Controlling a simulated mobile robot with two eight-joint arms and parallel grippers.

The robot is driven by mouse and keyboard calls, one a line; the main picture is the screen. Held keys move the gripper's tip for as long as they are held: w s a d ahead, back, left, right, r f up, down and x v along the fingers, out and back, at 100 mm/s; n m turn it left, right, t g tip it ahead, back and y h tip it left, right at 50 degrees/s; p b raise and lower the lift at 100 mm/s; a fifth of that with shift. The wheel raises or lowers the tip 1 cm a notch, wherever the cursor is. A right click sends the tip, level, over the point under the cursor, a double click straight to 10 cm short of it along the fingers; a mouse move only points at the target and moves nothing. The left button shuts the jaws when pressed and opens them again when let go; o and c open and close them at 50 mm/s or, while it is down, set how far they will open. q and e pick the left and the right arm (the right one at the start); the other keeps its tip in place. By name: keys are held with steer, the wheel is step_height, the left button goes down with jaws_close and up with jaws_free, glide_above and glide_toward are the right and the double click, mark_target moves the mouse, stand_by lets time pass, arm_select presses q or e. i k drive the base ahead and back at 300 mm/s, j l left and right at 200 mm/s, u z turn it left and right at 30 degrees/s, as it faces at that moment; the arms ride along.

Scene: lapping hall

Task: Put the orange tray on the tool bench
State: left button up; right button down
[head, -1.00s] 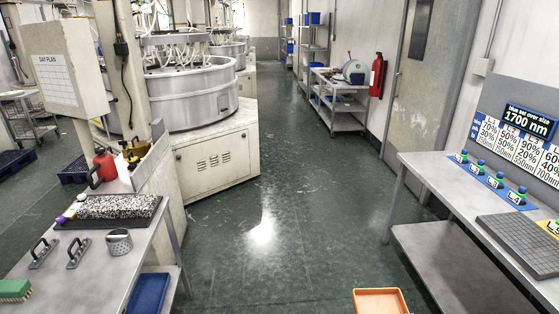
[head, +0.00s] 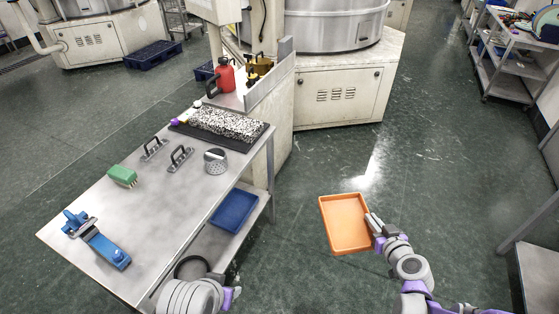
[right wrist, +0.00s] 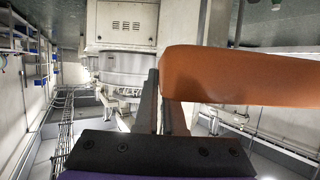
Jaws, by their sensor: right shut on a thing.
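The orange tray (head: 343,222) is held in the air over the floor, to the right of the tool bench, its open side facing up. It is empty. My right gripper (head: 372,224) is shut on the tray's right edge. In the right wrist view, the tray's orange wall (right wrist: 240,76) sits at the fingers (right wrist: 163,106). The tool bench (head: 95,215) is the grey metal table at left, with tools on top and bare stretches at its front and left. Part of my left arm shows at the bottom; its gripper is not visible.
On the bench are a blue tool (head: 105,245), a green brush (head: 122,176), two handled plates (head: 180,158), a perforated metal cup (head: 215,160) and a speckled block (head: 228,123) on a dark mat. A blue tray (head: 234,211) lies on the lower shelf. Floor between bench and right-hand table is clear.

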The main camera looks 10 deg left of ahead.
mark_target(163, 207)
steer(key=i+u, duration=0.15)
steer(key=u, duration=0.3)
steer(key=i+u, duration=0.1)
steer(key=u, duration=0.35)
steer(key=i+l+u, duration=0.15)
steer(key=u, duration=0.3)
steer(key=j+u, duration=0.2)
steer(key=u, duration=0.15)
steer(key=j+u, duration=0.15)
steer(key=u, duration=0.15)
steer(key=i+j+u, duration=0.1)
steer(key=u, duration=0.25)
steer(key=i+j, duration=0.1)
steer(key=j, duration=0.1)
